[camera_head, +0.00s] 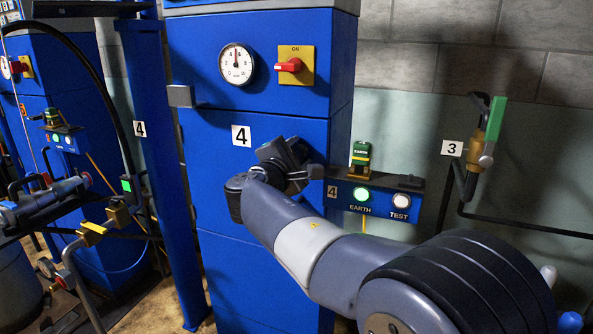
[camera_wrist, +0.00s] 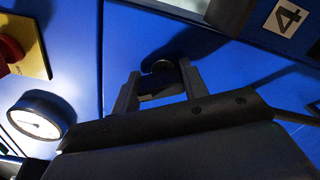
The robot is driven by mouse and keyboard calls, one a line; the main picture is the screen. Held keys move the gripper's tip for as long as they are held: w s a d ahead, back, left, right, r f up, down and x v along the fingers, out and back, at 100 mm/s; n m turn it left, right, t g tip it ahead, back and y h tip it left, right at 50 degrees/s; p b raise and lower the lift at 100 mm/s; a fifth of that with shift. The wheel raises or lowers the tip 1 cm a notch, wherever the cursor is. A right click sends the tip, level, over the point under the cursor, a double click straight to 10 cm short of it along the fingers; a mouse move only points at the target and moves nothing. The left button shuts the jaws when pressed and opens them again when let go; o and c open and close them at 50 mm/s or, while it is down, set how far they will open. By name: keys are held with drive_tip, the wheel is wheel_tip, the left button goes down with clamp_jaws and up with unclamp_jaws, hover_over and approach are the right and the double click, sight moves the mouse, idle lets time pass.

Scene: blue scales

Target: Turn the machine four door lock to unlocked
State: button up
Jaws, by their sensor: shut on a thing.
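Machine four is a blue cabinet (camera_head: 265,125) with a white "4" label (camera_head: 241,136) on its door. My gripper (camera_head: 300,170) is at the right part of this door, just right of the label, and hides the lock in the head view. In the wrist view, the two fingers of my gripper (camera_wrist: 158,85) stand on either side of the small dark door lock (camera_wrist: 161,68) on the blue panel and are shut on it. The lock's marking and exact turn angle cannot be made out.
Above the door are a round gauge (camera_head: 237,64) and a red switch (camera_head: 289,66) on a yellow plate. Right of my gripper, an earth/test box (camera_head: 375,198) with a lit green button sticks out.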

drive_tip(key=m+b, duration=0.3)
drive_tip(key=shift+f+m+b, duration=0.3)
drive_tip(key=shift+d+r+m+b, duration=0.1)
drive_tip(key=shift+r+m+b, duration=0.05)
drive_tip(key=shift+m+b, duration=1.1)
drive_tip(key=shift+m, duration=0.25)
drive_tip(key=o, duration=1)
drive_tip(key=shift+r, duration=0.1)
drive_tip(key=shift+s, duration=0.1)
drive_tip(key=p+v, duration=0.1)
drive_tip(key=v, duration=0.9)
drive_tip(key=shift+s, duration=0.35)
